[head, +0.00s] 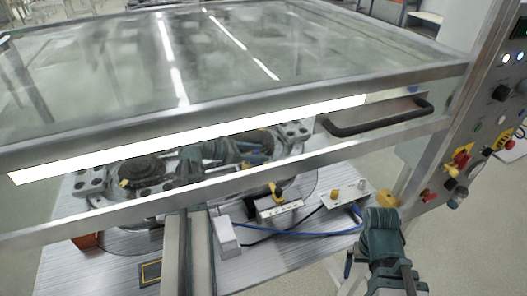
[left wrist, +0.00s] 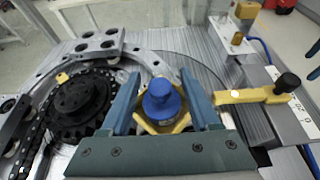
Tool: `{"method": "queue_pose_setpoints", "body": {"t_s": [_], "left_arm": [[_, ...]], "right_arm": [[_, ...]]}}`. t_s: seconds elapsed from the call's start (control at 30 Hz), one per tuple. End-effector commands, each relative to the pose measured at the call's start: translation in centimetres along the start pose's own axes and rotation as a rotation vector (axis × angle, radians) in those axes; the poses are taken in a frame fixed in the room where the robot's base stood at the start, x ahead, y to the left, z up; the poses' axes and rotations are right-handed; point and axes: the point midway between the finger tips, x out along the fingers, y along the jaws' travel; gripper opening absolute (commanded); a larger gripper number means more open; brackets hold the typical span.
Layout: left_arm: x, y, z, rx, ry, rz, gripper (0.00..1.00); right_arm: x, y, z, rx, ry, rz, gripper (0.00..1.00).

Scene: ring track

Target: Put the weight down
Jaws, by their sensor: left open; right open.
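The weight, a blue round piece with a knob (left wrist: 162,100), stands upright in the left wrist view. It is over a yellow angular plate (left wrist: 180,126). My left gripper (left wrist: 160,90) is open, with one teal finger on each side of the weight. In the head view my left gripper (head: 252,152) is seen through the glass cover, and the weight there is mostly hidden. My right gripper (head: 382,228) is open, outside the cover at the lower right, away from the weight.
A metal-framed glass cover (head: 250,60) with a dark handle (head: 380,118) spans the machine. A black toothed wheel (left wrist: 78,102) and chain lie left of the weight. A yellow arm with a black knob (left wrist: 288,82) is at right. A control panel (head: 490,110) stands at the right.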

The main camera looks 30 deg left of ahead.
Motion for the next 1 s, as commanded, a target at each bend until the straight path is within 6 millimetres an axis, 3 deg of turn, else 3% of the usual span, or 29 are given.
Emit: {"method": "queue_pose_setpoints", "body": {"t_s": [0.03, 0.2, 0.4, 0.6, 1.0], "left_arm": [[-1.4, 0.0, 0.4, -0.001, 0.0, 0.003, 0.62], [-5.0, 0.0, 0.4, -0.002, 0.0, 0.003, 0.62], [-8.1, 0.0, 0.2, -0.001, 0.0, 0.002, 0.62], [-9.4, 0.0, 0.1, 0.0, 0.0, 0.001, 0.62], [-9.5, 0.0, 0.0, 0.001, 0.0, 0.0, 0.62]], "right_arm": [[-0.9, 0.1, 0.1, 0.0, 0.0, 0.0, 1.0], [-2.2, 0.2, 0.1, 0.0, 0.0, 0.0, 1.0], [-3.3, 0.3, 0.2, 0.0, 0.0, 0.0, 1.0], [-3.7, 0.3, 0.2, 0.0, 0.0, 0.0, 1.0], [-3.6, 0.3, 0.2, 0.001, 0.0, 0.0, 1.0]]}}
